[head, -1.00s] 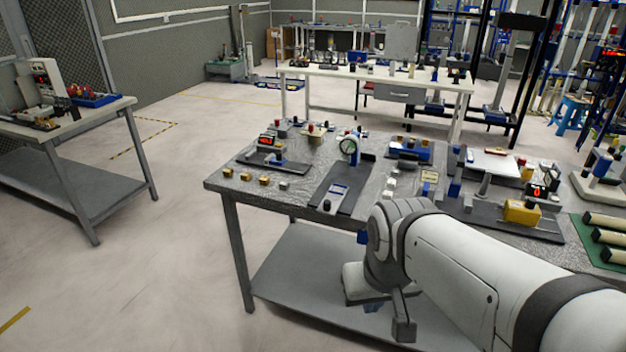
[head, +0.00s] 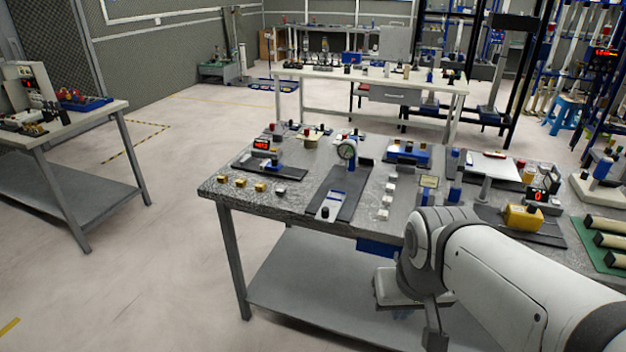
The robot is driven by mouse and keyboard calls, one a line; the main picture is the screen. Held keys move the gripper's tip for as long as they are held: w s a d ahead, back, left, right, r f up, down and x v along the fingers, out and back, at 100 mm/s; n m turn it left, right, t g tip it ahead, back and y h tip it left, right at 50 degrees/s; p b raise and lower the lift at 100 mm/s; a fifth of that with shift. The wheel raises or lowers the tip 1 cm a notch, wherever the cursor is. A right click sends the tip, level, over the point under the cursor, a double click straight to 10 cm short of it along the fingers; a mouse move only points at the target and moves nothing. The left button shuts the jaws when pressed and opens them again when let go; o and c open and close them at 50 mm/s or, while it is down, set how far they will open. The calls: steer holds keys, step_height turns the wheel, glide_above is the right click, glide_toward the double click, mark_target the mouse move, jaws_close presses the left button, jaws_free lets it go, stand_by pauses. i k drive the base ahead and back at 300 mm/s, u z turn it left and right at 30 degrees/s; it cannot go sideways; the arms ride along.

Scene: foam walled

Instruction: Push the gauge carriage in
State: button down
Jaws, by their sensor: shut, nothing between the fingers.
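A round dial gauge (head: 347,150) with a pale face stands on a blue post near the far end of a dark base plate (head: 350,203) on the grey bench. A pale and blue block (head: 329,203) with a black knob sits at the plate's near end, apart from the gauge. I cannot tell which of these parts slides. My white arm comes in from the lower right and bends down in front of the bench's near edge. My gripper's fingers cannot be made out; the arm's end is low, to the right of and below the gauge plate.
Left of the gauge, a unit with a red display (head: 262,144) stands behind several small brass blocks. Right of it are white cubes (head: 387,200), a blue fixture (head: 408,154) and a yellow block (head: 523,217). A blue box (head: 379,248) hangs under the bench edge.

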mark_target(332, 202)
steer(key=i, duration=0.95)
